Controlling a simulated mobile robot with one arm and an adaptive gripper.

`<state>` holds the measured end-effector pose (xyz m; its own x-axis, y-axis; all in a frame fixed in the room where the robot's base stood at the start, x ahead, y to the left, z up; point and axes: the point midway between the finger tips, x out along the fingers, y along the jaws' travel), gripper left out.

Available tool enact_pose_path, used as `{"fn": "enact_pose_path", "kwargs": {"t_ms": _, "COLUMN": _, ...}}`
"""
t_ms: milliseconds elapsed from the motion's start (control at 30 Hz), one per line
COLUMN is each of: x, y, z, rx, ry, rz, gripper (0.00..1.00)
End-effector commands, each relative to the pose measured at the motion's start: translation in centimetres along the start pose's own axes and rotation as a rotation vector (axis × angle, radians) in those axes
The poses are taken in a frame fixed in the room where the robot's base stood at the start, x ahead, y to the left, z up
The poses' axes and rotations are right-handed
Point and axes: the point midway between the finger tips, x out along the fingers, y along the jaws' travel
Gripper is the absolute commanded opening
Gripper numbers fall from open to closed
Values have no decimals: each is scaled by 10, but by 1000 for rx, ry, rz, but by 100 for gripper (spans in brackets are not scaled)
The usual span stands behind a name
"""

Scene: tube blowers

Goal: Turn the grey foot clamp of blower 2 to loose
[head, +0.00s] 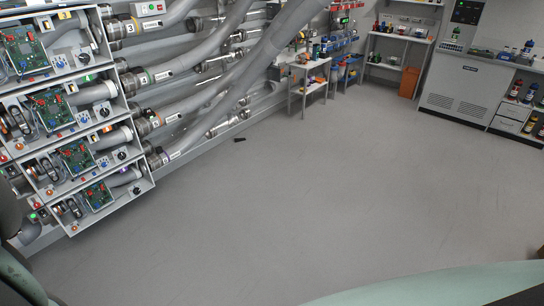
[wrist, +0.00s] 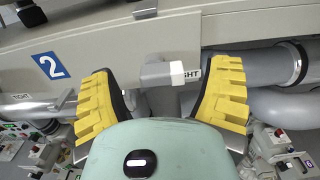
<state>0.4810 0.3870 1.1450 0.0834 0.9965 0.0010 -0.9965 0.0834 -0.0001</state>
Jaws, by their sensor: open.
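The grey foot clamp (wrist: 155,73) shows in the wrist view as a short lever with a white tip, set on a pale panel. Its tip points right, against a label that reads "GHT", its first letters hidden by the tip. A blue plate with a white 2 (wrist: 49,65) is on the panel to the left. My gripper (wrist: 167,85) is open, with one yellow finger on each side of the clamp and visible gaps to both. Nothing is held. The gripper's palm covers the lower middle of the view. I cannot make out this clamp in the head view.
In the wrist view, a grey pipe (wrist: 268,66) lies behind the right finger. In the head view, stacked blower units (head: 62,110) and thick hoses (head: 205,50) fill the left. A small table (head: 310,68) and cabinets (head: 462,85) stand at the back. The grey floor (head: 300,190) is largely clear.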

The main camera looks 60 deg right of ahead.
Motion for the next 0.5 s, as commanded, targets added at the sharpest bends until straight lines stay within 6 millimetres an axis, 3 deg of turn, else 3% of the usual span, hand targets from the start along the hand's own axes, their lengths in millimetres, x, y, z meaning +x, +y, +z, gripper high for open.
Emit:
{"fn": "enact_pose_path", "kwargs": {"t_ms": 200, "x": 17, "y": 0, "z": 0, "rx": 0, "ry": 0, "rz": 0, "gripper": 78}}
{"fn": "enact_pose_path", "kwargs": {"t_ms": 500, "x": 20, "y": 0, "z": 0, "rx": 0, "ry": 1, "rz": 0, "gripper": 78}}
